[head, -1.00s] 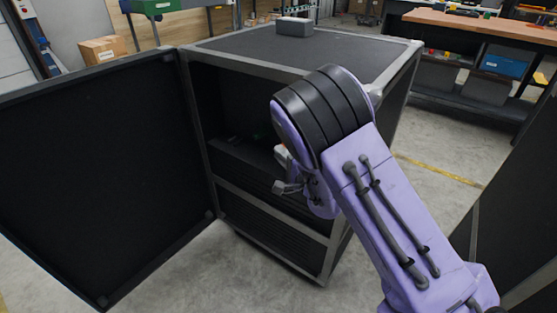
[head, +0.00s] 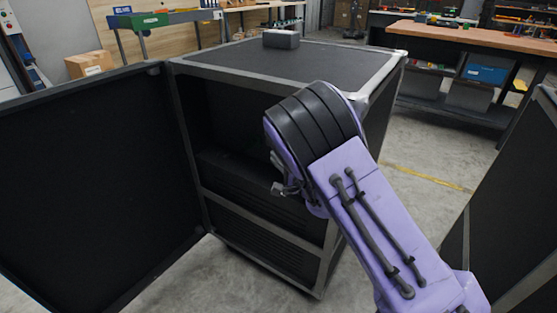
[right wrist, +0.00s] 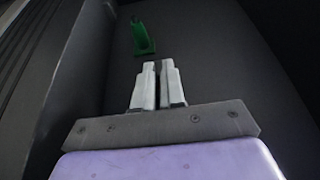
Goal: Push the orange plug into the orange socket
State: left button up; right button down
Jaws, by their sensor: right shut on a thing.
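My right gripper (right wrist: 157,68) is inside the open black case (head: 285,57). Its two pale grey fingers are close together, with a thin dark strip between them that I cannot identify. In the head view my own forearm and wrist hide most of the gripper. A green piece (right wrist: 143,40) stands beyond the fingertips in the right wrist view, apart from them. I see no orange plug and no orange socket in either current view. My left gripper is not in view.
The case's open door (head: 90,185) stands to the left, and another dark panel (head: 500,215) stands at the right. A small grey box (head: 281,39) lies on top of the case. A dark wall (right wrist: 75,75) runs close to the left of my right gripper.

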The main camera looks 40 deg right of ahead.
jog(key=shift+r, duration=0.1)
jog(key=shift+p, duration=0.45)
dwell(0.6)
jog(key=shift+p, duration=0.5)
dwell(0.8)
jog(key=shift+w+d, duration=0.1)
jog(key=shift+w, duration=0.05)
jog(key=c, duration=1.1)
grip_release()
jog(key=shift+c, duration=0.2)
